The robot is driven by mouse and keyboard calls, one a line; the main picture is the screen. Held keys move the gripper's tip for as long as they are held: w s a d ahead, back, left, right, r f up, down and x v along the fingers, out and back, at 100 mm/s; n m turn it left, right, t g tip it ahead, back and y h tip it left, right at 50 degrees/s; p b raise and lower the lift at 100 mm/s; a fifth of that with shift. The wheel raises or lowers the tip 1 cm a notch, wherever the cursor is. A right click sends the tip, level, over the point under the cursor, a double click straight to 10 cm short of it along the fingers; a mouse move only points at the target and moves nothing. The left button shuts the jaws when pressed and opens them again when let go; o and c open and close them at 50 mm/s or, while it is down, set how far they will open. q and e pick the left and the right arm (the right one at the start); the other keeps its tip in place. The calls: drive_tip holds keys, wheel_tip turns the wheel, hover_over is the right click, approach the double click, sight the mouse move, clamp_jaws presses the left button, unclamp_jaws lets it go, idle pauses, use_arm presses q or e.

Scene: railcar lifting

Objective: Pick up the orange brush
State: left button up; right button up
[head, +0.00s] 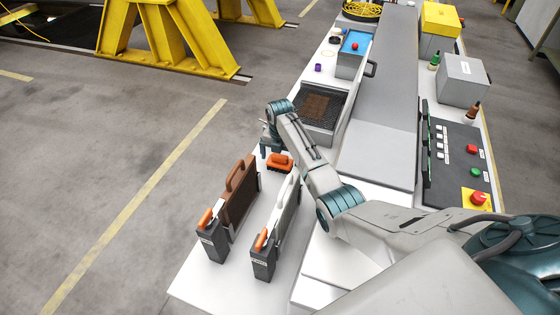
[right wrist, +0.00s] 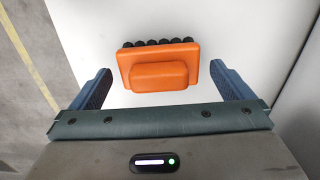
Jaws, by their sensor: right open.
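The orange brush (head: 281,163) lies on the white table, near its left edge, in the head view. In the right wrist view the brush (right wrist: 158,68) has an orange back with a raised handle block and a row of dark bristles along its far side. My right gripper (right wrist: 161,85) is open, with one blue finger on each side of the brush and a gap at both sides. In the head view the right gripper (head: 270,148) hangs right beside the brush, partly hidden by its own wrist. My left gripper does not show.
Two dark holders with orange-handled tools (head: 211,240) (head: 264,257) and brown and grey upright plates stand nearer on the table. A mesh tray (head: 322,108) lies beyond the brush. A grey raised slab (head: 378,150) and a control panel (head: 455,165) are to the right.

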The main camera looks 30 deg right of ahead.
sight(280, 156)
drive_tip(key=shift+f, duration=0.1)
drive_tip(key=shift+w, duration=0.1)
drive_tip(key=shift+c, duration=1.1)
drive_tip(key=c, duration=0.7)
drive_tip(key=shift+c, duration=0.2)
wheel_tip(280, 156, up, 9)
drive_tip(key=b, duration=0.2)
drive_tip(key=shift+b, duration=0.3)
drive_tip(key=shift+r, duration=0.6)
